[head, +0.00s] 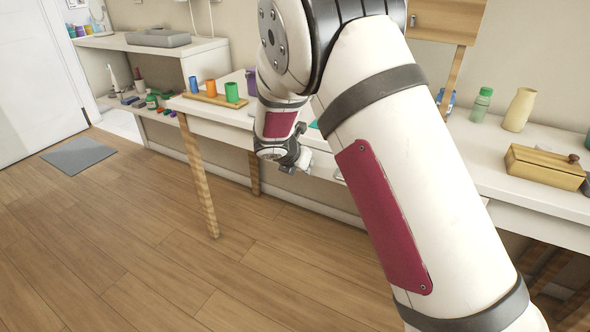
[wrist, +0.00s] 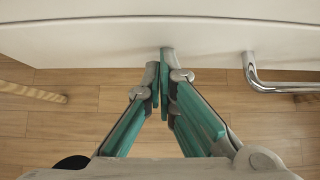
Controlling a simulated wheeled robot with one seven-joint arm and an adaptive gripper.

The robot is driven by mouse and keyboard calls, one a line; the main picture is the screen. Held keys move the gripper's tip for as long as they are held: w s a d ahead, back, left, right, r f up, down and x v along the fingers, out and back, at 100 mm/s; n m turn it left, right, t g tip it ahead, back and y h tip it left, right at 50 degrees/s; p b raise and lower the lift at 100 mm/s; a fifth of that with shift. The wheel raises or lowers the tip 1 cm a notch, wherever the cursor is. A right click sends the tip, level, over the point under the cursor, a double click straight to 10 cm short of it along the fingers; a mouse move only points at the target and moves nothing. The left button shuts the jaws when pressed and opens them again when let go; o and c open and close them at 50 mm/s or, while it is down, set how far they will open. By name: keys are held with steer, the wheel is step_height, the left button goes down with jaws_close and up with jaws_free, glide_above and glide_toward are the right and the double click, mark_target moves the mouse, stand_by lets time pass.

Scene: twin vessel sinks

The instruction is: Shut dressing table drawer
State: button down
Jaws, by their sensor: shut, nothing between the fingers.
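The dressing table (head: 215,133) is white with wooden legs and stands along the wall. In the wrist view, the white drawer front (wrist: 100,47) runs across the top, with a chrome bar handle (wrist: 285,87) at the right. My gripper (wrist: 163,58) is shut and empty. Its fingertips point at the white front, left of the handle, at or very near its lower edge; I cannot tell whether they touch. In the head view my gripper (head: 296,161) is beside the table's front, and my arm hides much of the table. How far the drawer stands out is unclear.
Coloured cups on a wooden tray (head: 207,98) stand on the table's left part. A green bottle (head: 481,104), a beige vase (head: 520,110) and a wooden box (head: 545,167) stand at the right. A wooden leg (head: 199,180) rises from the floor. The floor (head: 120,240) in front is clear.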

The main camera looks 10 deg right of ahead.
steer(key=shift+w+d+p, duration=0.35)
steer(key=shift+w+d, duration=0.4)
steer(key=shift+w, duration=0.3)
steer(key=shift+d+r, duration=0.1)
